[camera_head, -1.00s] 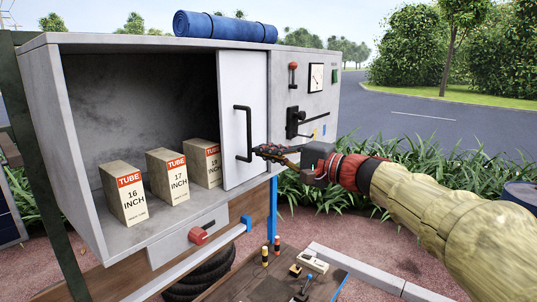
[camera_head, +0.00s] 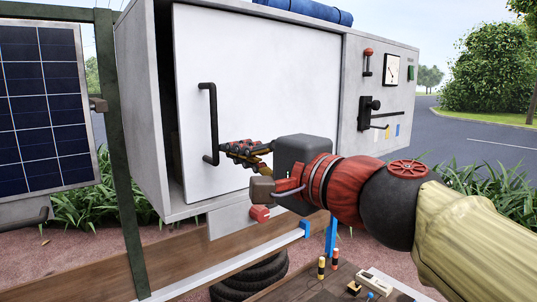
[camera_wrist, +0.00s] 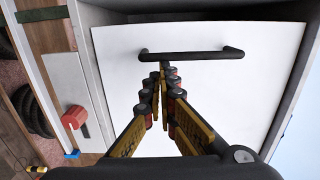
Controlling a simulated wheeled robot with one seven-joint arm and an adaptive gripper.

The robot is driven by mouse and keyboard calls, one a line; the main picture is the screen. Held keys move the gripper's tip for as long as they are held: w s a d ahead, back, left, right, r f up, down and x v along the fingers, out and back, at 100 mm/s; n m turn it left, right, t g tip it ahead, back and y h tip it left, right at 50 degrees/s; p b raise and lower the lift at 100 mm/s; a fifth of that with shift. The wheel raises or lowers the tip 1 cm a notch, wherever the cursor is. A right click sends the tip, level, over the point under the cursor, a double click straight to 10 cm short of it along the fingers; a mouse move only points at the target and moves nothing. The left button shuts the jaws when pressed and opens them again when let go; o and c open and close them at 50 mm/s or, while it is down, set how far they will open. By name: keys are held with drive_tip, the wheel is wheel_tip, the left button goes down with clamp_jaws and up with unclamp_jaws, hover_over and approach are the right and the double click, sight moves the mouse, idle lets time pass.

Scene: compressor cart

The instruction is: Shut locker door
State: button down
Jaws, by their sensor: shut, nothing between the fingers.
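A control panel (camera_head: 385,95) with levers and a gauge is to the right. A green post (camera_head: 120,150) and a solar panel (camera_head: 42,105) stand at left. A blue roll (camera_head: 305,12) lies on top.

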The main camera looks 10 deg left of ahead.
drive_tip(key=s+a, duration=0.2)
drive_tip(key=shift+s, duration=0.35)
idle(0.4)
